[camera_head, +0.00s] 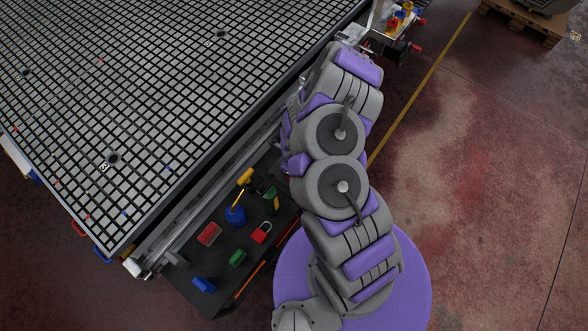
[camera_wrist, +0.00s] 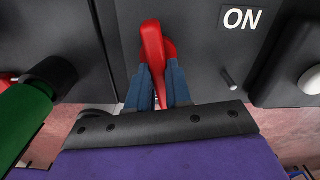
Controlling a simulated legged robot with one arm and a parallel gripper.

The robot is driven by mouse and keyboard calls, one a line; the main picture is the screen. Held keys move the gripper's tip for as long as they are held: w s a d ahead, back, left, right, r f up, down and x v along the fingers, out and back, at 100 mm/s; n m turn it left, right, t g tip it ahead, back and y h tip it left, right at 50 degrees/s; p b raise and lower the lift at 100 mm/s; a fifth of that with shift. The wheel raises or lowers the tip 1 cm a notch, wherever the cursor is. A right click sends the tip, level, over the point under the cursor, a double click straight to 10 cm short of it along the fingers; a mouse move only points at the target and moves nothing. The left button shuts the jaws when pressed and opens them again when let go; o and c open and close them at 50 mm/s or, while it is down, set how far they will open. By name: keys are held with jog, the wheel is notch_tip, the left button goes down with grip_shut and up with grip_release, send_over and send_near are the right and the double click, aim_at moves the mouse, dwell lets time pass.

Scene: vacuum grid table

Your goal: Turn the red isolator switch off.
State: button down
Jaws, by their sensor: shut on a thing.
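The red isolator switch (camera_wrist: 153,45) is on a dark box face in the wrist view, its handle running roughly up and down the picture. A white "ON" label (camera_wrist: 241,18) is to the right of the handle. My gripper (camera_wrist: 157,88) has its two blue fingers closed on the lower end of the red handle, one on each side. In the head view my arm reaches to the far corner of the table, where a small red part (camera_head: 416,48) shows beside a dark box; the fingertips are hidden there.
A small metal peg (camera_wrist: 230,80) sticks out right of the switch. A white round knob (camera_wrist: 310,80) is at the right and a green cylinder (camera_wrist: 22,118) at the left. The grid table (camera_head: 130,110) fills the head view's upper left. A low shelf (camera_head: 190,283) holds tools and padlocks.

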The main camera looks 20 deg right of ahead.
jog(key=shift+w+a+r+m, duration=0.1)
jog(key=shift+w+m, duration=0.05)
jog(key=shift+m, duration=0.95)
jog(key=c, duration=1)
grip_release()
jog(key=shift+c, duration=0.2)
notch_tip(320, 180, up, 17)
jog(key=p, duration=0.3)
jog(key=shift+r, duration=0.1)
